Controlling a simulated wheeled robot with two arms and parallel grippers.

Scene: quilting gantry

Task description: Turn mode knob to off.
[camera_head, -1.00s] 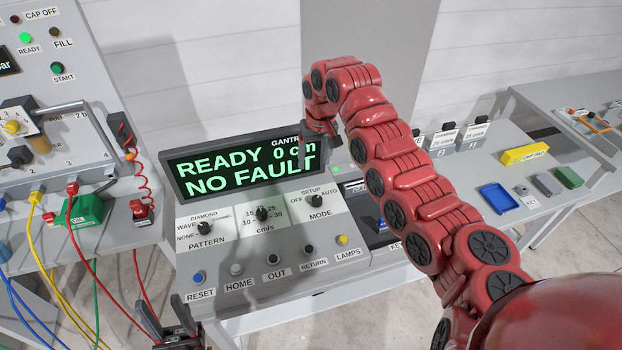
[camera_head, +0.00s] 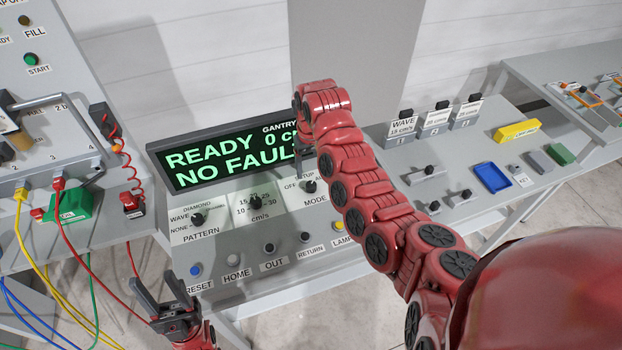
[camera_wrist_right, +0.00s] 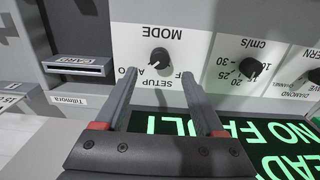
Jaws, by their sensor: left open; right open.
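The mode knob (camera_head: 310,186) is a small black dial on the console's pale panel, with OFF, SETUP and AUTO printed around it. In the right wrist view the mode knob (camera_wrist_right: 160,57) appears upside down, beyond and between my fingers; its pale mark seems to face the AUTO side. My right gripper (camera_wrist_right: 158,78) is open and empty, apart from the knob. In the head view its arm hangs over the screen's right end, and its fingers are partly hidden. My left gripper (camera_head: 156,285) is open and empty, low at the console's front left.
The lit screen (camera_head: 230,155) reads READY, NO FAULT behind the knobs. The pattern knob (camera_head: 197,219) and speed knob (camera_head: 255,202) sit left of the mode knob. Push buttons line the console front. A card slot (camera_wrist_right: 78,67) is beside the mode panel.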

